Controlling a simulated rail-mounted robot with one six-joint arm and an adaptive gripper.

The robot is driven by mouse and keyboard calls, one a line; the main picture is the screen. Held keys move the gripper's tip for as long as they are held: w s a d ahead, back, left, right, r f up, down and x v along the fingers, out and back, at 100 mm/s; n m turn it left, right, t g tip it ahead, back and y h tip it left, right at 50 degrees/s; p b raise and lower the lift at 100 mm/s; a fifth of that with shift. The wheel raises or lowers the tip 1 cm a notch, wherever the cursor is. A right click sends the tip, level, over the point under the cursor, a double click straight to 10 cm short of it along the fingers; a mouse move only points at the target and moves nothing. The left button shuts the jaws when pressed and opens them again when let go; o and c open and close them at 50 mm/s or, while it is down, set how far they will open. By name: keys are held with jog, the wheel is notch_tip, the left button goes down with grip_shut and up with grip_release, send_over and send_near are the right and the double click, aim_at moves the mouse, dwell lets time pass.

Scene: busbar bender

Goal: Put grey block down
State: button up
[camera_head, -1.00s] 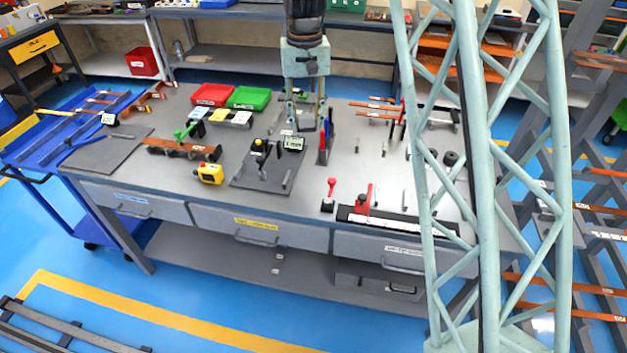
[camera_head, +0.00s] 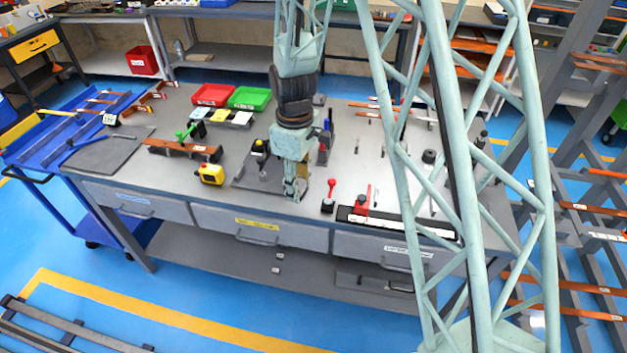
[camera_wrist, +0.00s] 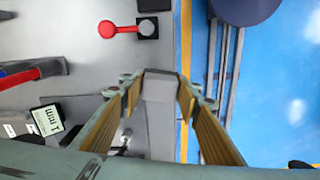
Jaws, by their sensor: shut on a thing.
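A grey block (camera_wrist: 160,85) sits between the two fingertips of my gripper (camera_wrist: 158,92) in the wrist view. My gripper is shut on it. In the head view my gripper (camera_head: 293,190) points down close to the bench's front edge, just right of the dark fixture plate (camera_head: 243,184). The block cannot be made out clearly there. The grey bench top (camera_wrist: 60,80) lies under the block in the wrist view, close to the bench edge. I cannot tell whether the block touches it.
A red-knobbed tool with a black base (camera_head: 328,205) stands just right of my gripper. A yellow device (camera_head: 211,174) is to the left. A black strip with a red clamp (camera_head: 395,219) lies farther right. A small labelled display (camera_wrist: 46,118) shows in the wrist view.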

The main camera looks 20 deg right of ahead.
jog(key=shift+s+a+f+n, duration=0.15)
jog(key=shift+s+f+n, duration=0.15)
jog(key=shift+s, duration=0.25)
jog(key=shift+s+a+f+n, duration=0.1)
jog(key=shift+s+f+n, duration=0.05)
jog(key=shift+s+n, duration=0.35)
jog(key=shift+s+a+f+n, duration=0.15)
jog(key=shift+s+f+n, duration=0.15)
jog(key=shift+s, duration=0.25)
jog(key=shift+w+d, duration=0.1)
send_over(314, 181)
jog(key=shift+s+a+f, duration=0.2)
jog(key=shift+a+f, duration=0.05)
jog(key=shift+f, duration=0.45)
jog(key=shift+w+d, duration=0.15)
jog(key=shift+w, duration=0.15)
jog(key=shift+w+d+f, duration=0.1)
jog(key=shift+f, duration=1.7)
jog(key=shift+f+b, duration=0.15)
jog(key=shift+b, duration=0.2)
